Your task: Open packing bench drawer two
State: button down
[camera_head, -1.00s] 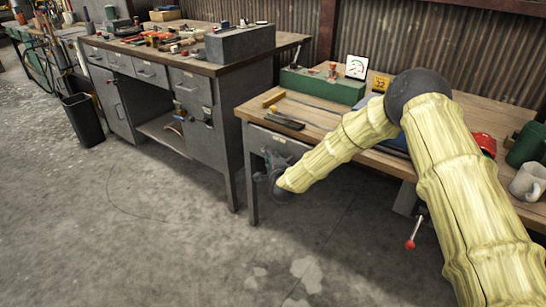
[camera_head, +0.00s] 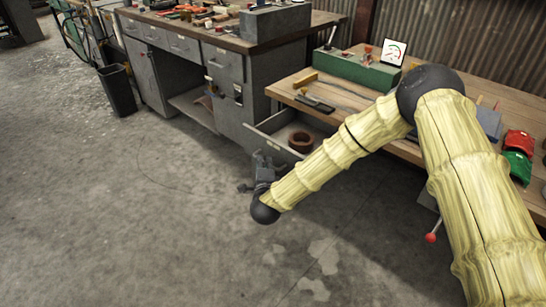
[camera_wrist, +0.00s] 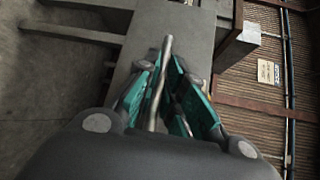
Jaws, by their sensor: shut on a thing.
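A grey drawer (camera_head: 268,130) of the wooden-topped bench stands pulled out, with a brown ring-shaped thing (camera_head: 301,142) lying inside it. My gripper (camera_head: 262,168) is at the drawer's front face, low in front of the bench. In the wrist view, my gripper's green-padded fingers (camera_wrist: 168,88) are shut on a metal bar handle (camera_wrist: 160,85), which runs between them. The grey drawer front (camera_wrist: 190,30) lies just beyond the fingers. My arm hides the right part of the drawer in the head view.
The bench top (camera_head: 345,98) holds a green box (camera_head: 357,72), a small gauge card (camera_head: 394,52) and red and green caps (camera_head: 518,155). A grey metal workbench (camera_head: 225,75) stands close on the left. The concrete floor in front is clear.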

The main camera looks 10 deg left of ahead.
jog(key=shift+s+a, duration=0.35)
jog(key=shift+s, duration=0.2)
jog(key=c, duration=1.5)
grip_release()
jog(key=v, duration=1.2)
jog(key=shift+f, duration=0.1)
